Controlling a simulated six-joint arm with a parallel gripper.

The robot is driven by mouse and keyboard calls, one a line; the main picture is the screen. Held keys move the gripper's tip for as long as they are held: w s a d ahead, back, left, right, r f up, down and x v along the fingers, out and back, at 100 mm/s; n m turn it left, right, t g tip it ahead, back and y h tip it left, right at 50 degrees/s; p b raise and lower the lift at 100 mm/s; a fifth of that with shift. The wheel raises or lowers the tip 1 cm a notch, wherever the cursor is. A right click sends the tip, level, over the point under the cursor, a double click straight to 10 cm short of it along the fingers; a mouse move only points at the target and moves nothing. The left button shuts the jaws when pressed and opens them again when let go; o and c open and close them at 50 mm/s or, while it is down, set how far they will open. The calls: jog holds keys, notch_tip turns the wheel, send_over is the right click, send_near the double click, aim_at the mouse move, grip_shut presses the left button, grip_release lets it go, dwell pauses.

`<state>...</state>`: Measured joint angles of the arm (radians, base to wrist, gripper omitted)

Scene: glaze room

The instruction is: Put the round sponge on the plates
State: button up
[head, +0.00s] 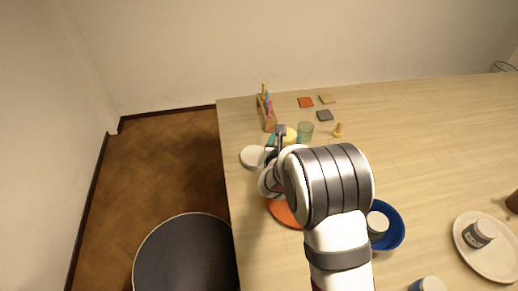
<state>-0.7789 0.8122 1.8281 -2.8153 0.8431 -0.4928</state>
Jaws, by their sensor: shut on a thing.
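My gripper (280,137) is over the left part of the table, mostly hidden behind my own wrist and arm. It is shut on what seems to be the round sponge (291,133), a yellow thing with teal beside it, only partly visible. Whether it touches the table cannot be told. A white round disc (252,157), perhaps a plate, lies just left of my gripper near the table's left edge. An orange disc (284,214), perhaps another plate, lies nearer and is partly covered by my arm.
A wooden holder (269,121) with coloured sticks stands behind. A greenish glass (305,131), a small yellow figure-like piece (338,130) and flat tiles (325,115) are nearby. A blue bowl (397,236) and a cream plate (497,262) with a jar (479,234) are right.

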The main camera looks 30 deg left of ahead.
send_over(253, 160)
jog(key=f, duration=0.5)
jog(key=shift+w+d+f, duration=0.15)
jog(key=shift+d+f, duration=0.1)
jog(key=shift+f, duration=0.05)
jog(key=shift+a+f, duration=0.15)
jog(key=shift+f, duration=0.95)
jog(key=shift+a+f, duration=0.1)
jog(key=shift+f, duration=0.95)
jog(key=shift+f, duration=0.1)
jog(key=o, duration=1.2)
jog(key=shift+o, duration=0.2)
